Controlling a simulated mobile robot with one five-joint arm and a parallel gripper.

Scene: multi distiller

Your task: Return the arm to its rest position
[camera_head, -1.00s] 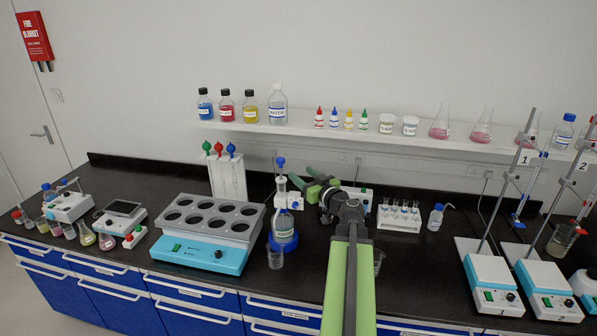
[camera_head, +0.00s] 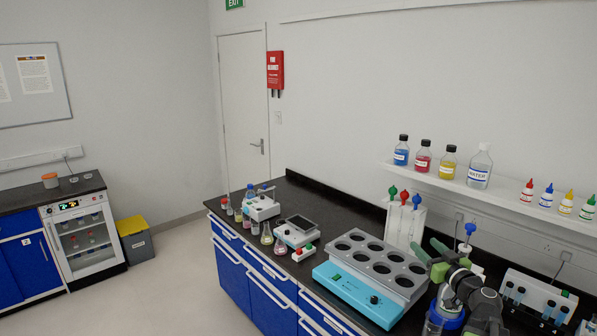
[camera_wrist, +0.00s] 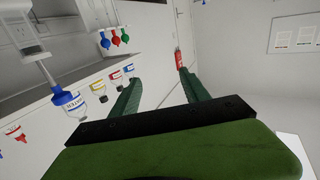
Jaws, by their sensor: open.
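My gripper (camera_head: 432,250) has green fingers and shows at the lower right of the head view, above the bench beside the heating block. Its arm joint hides part of the bench there. In the wrist view my gripper (camera_wrist: 163,85) has its two green fingers spread apart, with nothing between them. The arm is bent, with the gripper reaching away to the upper left. The wrist picture is tilted, and past the fingers it shows the wall and the red fire blanket box (camera_wrist: 178,59).
The black bench (camera_head: 318,208) carries a grey block with round wells (camera_head: 372,264), a rack with coloured stoppers (camera_head: 404,222) and small flasks. A blue-knobbed dispenser (camera_head: 469,230) stands close to the gripper. A wall shelf (camera_head: 490,207) holds bottles. Open floor (camera_head: 190,290) lies left.

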